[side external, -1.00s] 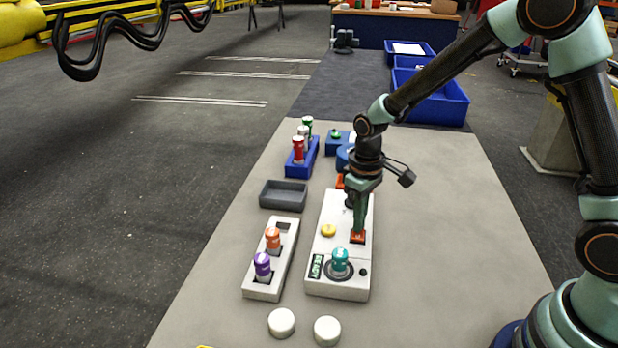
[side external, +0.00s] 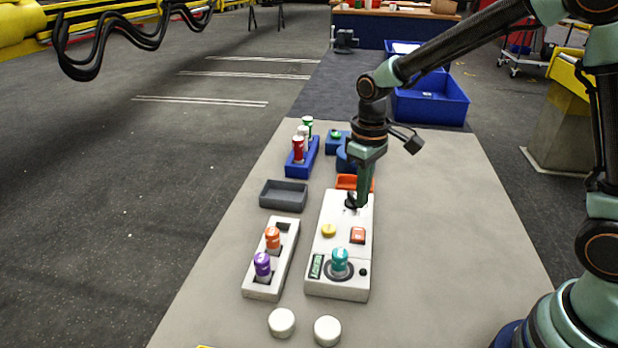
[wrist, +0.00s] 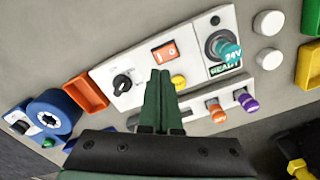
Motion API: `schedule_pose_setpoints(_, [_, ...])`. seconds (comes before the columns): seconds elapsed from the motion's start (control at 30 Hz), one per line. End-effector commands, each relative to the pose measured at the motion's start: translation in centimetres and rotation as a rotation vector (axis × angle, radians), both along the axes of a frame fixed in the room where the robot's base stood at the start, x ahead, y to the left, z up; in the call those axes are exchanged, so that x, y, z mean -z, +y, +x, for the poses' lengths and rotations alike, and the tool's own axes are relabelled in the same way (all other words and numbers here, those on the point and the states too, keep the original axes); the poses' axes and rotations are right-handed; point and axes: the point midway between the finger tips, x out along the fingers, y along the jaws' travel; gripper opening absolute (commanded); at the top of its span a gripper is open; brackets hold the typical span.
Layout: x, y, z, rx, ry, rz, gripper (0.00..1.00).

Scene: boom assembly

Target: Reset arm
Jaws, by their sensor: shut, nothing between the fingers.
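My gripper (side external: 363,203) is shut and empty, its fingers pointing down near the black rotary knob (side external: 350,203) on the white control panel (side external: 318,274). I cannot tell whether it touches the knob; in the wrist view the closed fingertips (wrist: 160,74) appear beside the knob (wrist: 122,83). The panel also carries an orange-red rocker switch (side external: 358,235), a yellow button (side external: 328,230), a green display (side external: 316,266) reading READY and a small black button (side external: 363,271). A teal cylinder (side external: 340,261), marked 24V in the wrist view, stands upright in the round socket.
A white rack (side external: 262,293) left of the panel holds orange (side external: 272,238) and purple (side external: 262,264) cylinders. A grey tray (side external: 283,195), a blue rack (side external: 302,167) with several cylinders and an orange bin (side external: 347,181) stand farther back. The table's right side is clear.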

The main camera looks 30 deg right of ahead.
Motion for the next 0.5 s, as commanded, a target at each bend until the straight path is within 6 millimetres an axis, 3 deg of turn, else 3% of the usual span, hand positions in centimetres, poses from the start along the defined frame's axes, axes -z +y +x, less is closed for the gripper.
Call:
schedule_pose_setpoints(0.37, [-0.4, 0.0, 0.0, 0.001, -0.002, 0.001, 0.00])
schedule_pose_setpoints(0.5, [-1.7, -0.3, -0.4, 0.015, -0.031, 0.003, 0.00])
